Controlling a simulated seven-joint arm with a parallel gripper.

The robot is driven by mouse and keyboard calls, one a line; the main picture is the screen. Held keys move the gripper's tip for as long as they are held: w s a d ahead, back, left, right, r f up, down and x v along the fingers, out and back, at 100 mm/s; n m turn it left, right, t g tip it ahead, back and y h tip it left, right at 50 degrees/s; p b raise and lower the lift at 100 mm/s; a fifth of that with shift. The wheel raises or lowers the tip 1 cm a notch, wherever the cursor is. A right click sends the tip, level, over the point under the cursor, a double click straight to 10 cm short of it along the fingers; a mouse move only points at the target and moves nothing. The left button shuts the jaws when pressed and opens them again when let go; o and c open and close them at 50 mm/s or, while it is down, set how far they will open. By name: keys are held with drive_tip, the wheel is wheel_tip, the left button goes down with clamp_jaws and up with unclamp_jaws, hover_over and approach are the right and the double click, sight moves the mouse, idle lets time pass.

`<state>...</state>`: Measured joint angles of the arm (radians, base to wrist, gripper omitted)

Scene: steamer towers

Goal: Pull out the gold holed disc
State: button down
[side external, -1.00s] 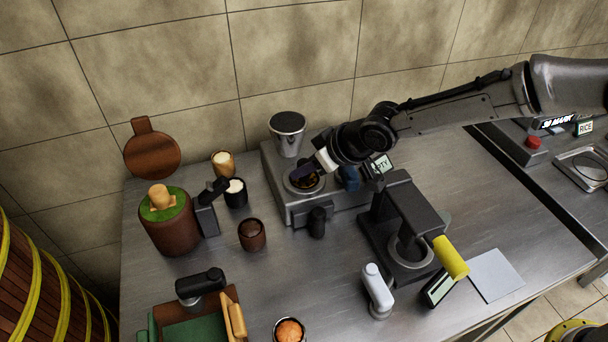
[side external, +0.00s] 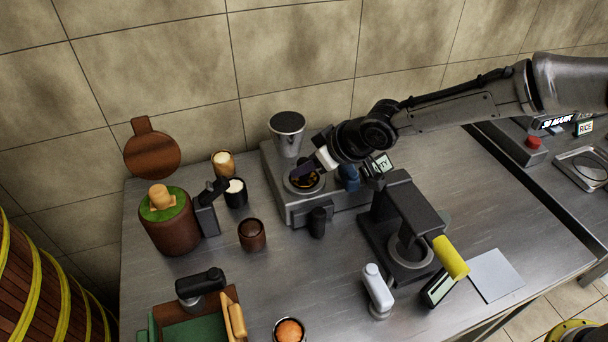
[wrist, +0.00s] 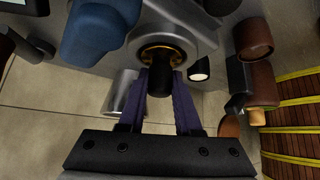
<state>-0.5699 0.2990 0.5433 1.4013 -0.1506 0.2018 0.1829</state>
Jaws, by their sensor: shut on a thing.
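The gold holed disc (wrist: 178,53) shows as a gold ring in the round opening of a grey metal machine (wrist: 201,38). A dark knob (wrist: 160,82) stands at its middle and hides part of it. My gripper (wrist: 160,74) has its two purple fingers on either side of this knob and is shut on it. In the side external view my gripper (side external: 304,172) reaches down from the right to the machine's round opening, where a little of the gold disc (side external: 311,183) shows beside the fingers. The disc appears to sit in the opening.
A metal cup (side external: 288,134) stands behind the opening. A blue object (side external: 349,177) and a small sign (side external: 381,164) are close to the right. Dark and tan cups (side external: 252,235) stand to the left. A black press (side external: 412,215) with a yellow handle stands at the front right.

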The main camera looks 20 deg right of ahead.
drive_tip(key=shift+r, duration=0.95)
idle(0.3)
drive_tip(key=shift+r, duration=2.55)
